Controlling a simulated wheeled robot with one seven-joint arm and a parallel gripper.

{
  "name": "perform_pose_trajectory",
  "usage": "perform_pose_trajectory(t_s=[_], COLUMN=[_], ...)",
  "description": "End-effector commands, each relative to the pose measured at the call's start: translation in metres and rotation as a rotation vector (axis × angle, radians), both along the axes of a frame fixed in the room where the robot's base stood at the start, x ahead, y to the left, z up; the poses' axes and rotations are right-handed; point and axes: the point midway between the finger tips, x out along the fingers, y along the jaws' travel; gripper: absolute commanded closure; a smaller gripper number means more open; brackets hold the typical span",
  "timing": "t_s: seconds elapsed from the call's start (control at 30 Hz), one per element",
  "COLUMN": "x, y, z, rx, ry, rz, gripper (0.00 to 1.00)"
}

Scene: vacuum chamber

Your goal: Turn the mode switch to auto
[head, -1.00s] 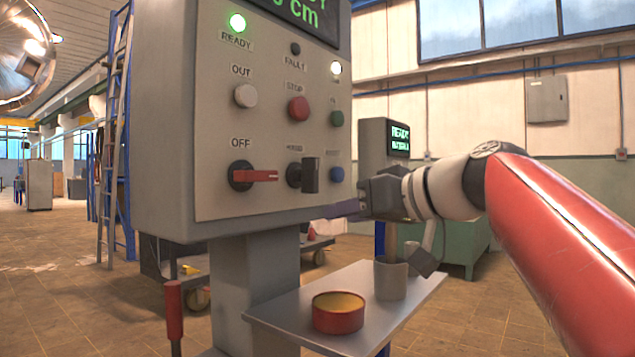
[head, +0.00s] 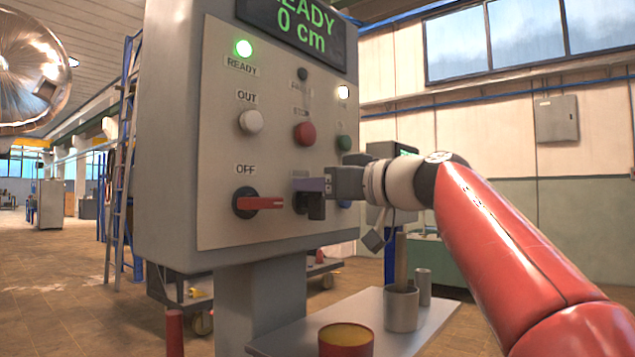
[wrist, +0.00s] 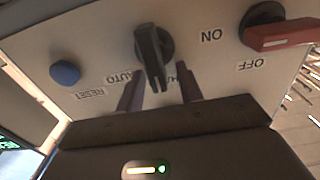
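The mode switch (head: 316,206) is a black knob on the grey control panel, right of the red OFF/ON handle. My gripper (wrist: 160,82) is open, one purple-grey finger on each side of the bar's lower end, with gaps visible. In the head view my gripper (head: 312,186) is at the panel front and covers part of the switch and its label.
The red-handled switch (head: 262,203) is close on the left. The blue RESET button (wrist: 65,72) is on the other side. A red button (head: 305,133) and white button (head: 251,121) sit above. A shelf (head: 280,343) below carries a red tin (head: 346,342) and a grey cup (head: 401,309).

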Motion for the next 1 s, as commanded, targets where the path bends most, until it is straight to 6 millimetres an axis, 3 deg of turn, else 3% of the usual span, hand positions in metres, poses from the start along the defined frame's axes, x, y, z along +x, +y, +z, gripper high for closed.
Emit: perform_pose_trajectory(t_s=[0.23, 0.5, 1.0], x=[0.0004, 0.0004, 0.0028], y=[0.0005, 0.0003, -0.0014], z=[-0.0003, -0.0005, -0.0005], rx=[0.0, -0.001, 0.06], ry=[0.0, 0.001, 0.081], rz=[-0.001, -0.001, 0.0], gripper=[0.65, 1.0, 1.0])
